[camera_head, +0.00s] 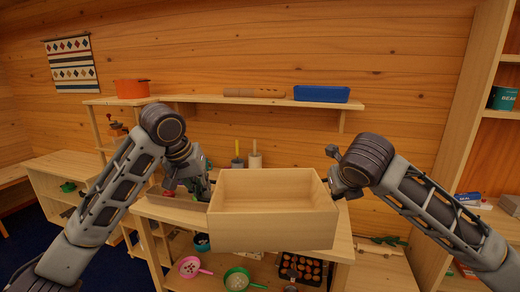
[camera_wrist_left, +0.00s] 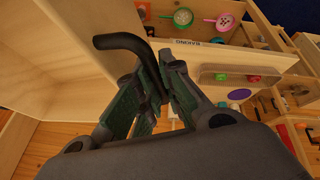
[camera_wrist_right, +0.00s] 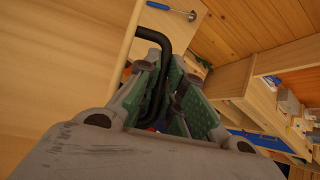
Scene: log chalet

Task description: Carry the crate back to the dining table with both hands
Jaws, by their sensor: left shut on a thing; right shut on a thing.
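The crate (camera_head: 272,232) is a plain, light wooden open box in the middle of the head view, roughly level, and its visible inside looks empty. My left gripper (camera_head: 207,187) is at its left end, shut on a black handle (camera_wrist_left: 125,41) that shows in the left wrist view. My right gripper (camera_head: 334,184) is at its right end, shut on the other black handle (camera_wrist_right: 151,36), seen in the right wrist view. The crate hides part of the wooden bench behind and below it; whether they touch, I cannot tell. The dining table cannot be made out.
The wooden bench (camera_head: 172,211) has a lower shelf with a pink pan (camera_head: 190,267), a green pan (camera_head: 238,279) and a dark muffin tray (camera_head: 300,268). A wall shelf (camera_head: 200,99) holds an orange pot (camera_head: 132,89) and a blue box (camera_head: 322,94). Dark blue floor shows at left.

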